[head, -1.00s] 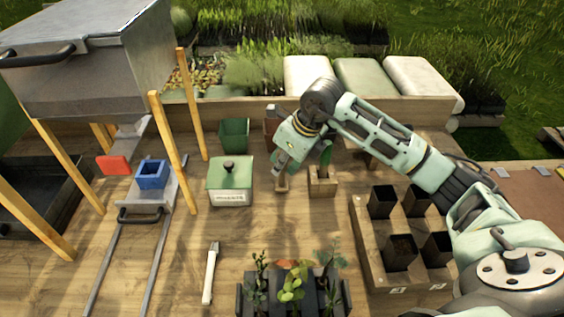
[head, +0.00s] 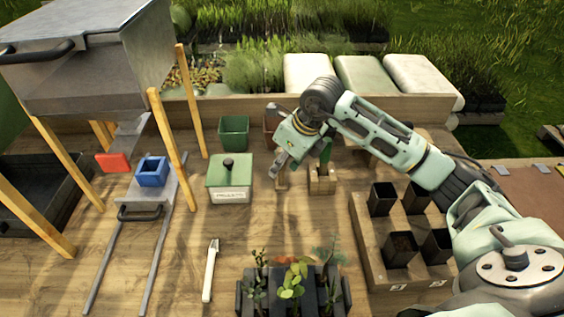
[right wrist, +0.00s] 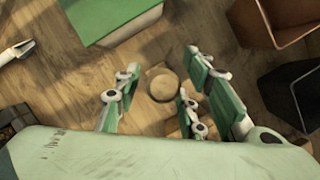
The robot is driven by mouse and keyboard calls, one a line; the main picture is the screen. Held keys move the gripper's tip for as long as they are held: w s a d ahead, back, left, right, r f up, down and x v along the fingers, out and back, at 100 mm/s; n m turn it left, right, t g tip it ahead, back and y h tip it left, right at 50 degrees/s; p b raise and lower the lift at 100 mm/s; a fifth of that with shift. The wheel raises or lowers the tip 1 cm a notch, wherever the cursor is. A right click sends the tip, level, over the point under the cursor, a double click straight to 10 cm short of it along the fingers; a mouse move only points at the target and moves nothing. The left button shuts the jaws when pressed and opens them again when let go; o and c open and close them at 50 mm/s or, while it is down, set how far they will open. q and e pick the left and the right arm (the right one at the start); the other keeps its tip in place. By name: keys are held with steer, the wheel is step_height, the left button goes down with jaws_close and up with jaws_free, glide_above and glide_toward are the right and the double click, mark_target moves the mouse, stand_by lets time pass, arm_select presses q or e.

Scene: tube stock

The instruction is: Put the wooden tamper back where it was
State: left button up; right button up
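The wooden tamper (head: 281,181) stands upright on the wooden table, partly hidden by my right gripper in the head view. In the right wrist view its round top (right wrist: 165,87) shows between the fingers, with a gap on both sides. My right gripper (right wrist: 155,98) is open and empty around or just above it; the head view shows the gripper (head: 278,167) low over the tamper. My left gripper is not in view.
A green-lidded box (head: 230,180) stands left of the tamper. Green and terracotta pots (head: 233,132) stand behind. A tray of black pots (head: 372,262) is at right. A white-handled tool (head: 210,270) and seedlings (head: 291,285) are in front. A blue pot (head: 151,173) sits at left.

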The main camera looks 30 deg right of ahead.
steer(key=b+v, duration=0.2)
steer(key=v, duration=1)
steer(key=shift+r, duration=0.1)
